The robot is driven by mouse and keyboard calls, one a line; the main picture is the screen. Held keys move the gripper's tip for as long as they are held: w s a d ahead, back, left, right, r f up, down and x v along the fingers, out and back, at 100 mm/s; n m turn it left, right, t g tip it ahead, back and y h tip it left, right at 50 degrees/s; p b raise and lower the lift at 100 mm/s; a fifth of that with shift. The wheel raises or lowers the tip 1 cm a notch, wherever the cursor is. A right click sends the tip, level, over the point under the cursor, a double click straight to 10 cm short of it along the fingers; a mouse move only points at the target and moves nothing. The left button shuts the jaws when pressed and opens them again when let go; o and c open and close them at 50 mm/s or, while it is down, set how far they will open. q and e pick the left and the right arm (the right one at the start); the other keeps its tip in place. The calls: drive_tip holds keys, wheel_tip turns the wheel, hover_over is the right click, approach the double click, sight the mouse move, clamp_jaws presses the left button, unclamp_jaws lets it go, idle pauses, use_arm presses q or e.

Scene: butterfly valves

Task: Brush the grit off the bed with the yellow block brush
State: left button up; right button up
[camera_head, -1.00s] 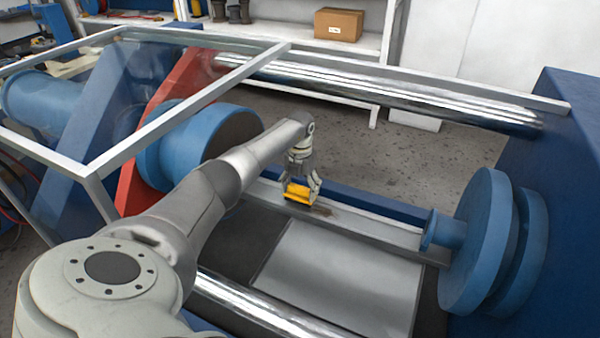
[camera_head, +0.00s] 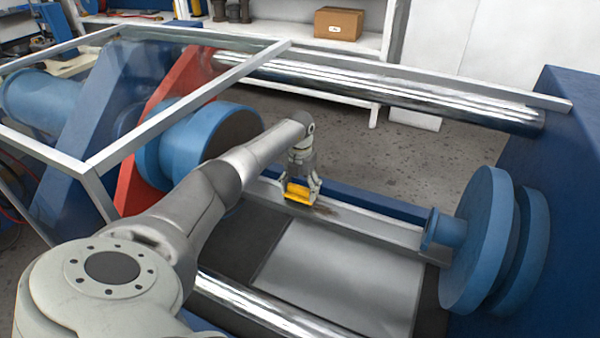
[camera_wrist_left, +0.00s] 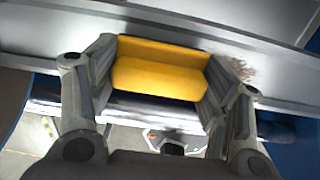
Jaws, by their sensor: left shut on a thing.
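My left gripper (camera_head: 301,186) is shut on the yellow block brush (camera_head: 298,193), which it holds down at the grey metal bed (camera_head: 380,230). In the left wrist view the brush (camera_wrist_left: 160,70) sits between both fingers of the gripper (camera_wrist_left: 160,85). A brownish patch of grit (camera_wrist_left: 242,68) lies on the bed just right of the brush in the wrist view. The grit (camera_head: 327,209) shows as a small dark smear beside the brush in the head view. I cannot tell whether the bristles touch the bed. My right gripper is not in view.
A blue flanged valve part (camera_head: 480,240) stands at the right end of the bed. A blue cylinder (camera_head: 200,145) and red plate (camera_head: 160,130) are at the left. A polished bar (camera_head: 390,85) runs behind, and a flat grey panel (camera_head: 340,275) lies in front.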

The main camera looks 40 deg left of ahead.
use_arm(q)
drive_tip(key=shift+f+b, duration=0.35)
drive_tip(key=shift+f, duration=0.1)
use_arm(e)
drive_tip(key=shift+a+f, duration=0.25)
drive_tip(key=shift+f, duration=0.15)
